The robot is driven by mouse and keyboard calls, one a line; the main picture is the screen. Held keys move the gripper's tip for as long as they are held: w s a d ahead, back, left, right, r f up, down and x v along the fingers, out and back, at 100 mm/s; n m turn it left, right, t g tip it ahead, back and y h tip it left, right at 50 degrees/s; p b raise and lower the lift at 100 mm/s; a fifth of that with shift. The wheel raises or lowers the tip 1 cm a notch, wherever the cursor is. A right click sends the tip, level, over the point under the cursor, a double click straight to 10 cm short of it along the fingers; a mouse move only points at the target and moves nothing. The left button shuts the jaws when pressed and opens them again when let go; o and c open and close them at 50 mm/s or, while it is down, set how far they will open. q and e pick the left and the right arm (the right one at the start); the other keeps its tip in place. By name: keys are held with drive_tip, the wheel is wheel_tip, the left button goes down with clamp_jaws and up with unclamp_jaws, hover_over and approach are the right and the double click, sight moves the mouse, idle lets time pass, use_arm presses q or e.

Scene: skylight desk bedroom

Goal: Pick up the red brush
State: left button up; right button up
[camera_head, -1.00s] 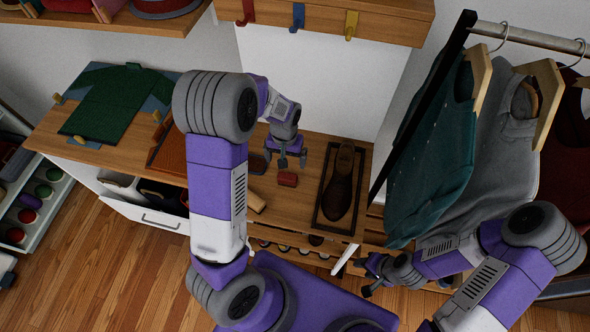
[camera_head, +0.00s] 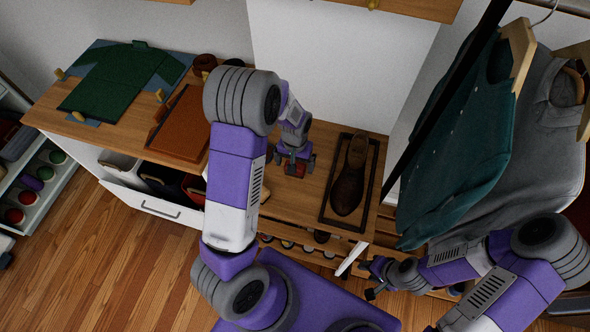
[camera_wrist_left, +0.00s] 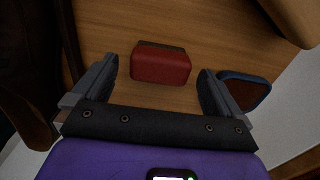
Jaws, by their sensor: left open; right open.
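The red brush (camera_head: 295,170), a small red block with a dark underside, lies on the wooden bench top (camera_head: 283,205). It also shows in the left wrist view (camera_wrist_left: 160,66). My left gripper (camera_head: 294,157) is open above the brush and partly covers it in the head view. In the left wrist view, the brush lies between the lines of the two fingers (camera_wrist_left: 157,85), slightly beyond them, with clear gaps on both sides. My right gripper (camera_head: 369,279) is open and empty at the lower right, away from the brush.
A brown shoe (camera_head: 347,180) sits in a dark tray (camera_head: 327,211) right of the brush. A blue-rimmed brown object (camera_wrist_left: 245,92) lies beside one finger. A green folded shirt (camera_head: 122,80) and an orange-brown board (camera_head: 182,125) lie left. Hanging clothes (camera_head: 465,140) stand right.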

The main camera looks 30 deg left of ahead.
use_arm(q)
wheel_tip(320, 180, down, 3)
drive_tip(key=shift+r, duration=0.25)
drive_tip(key=c, duration=1)
wheel_tip(320, 180, up, 10)
drive_tip(key=shift+p, duration=1.05)
drive_tip(key=o, duration=0.5)
drive_tip(key=c, duration=0.4)
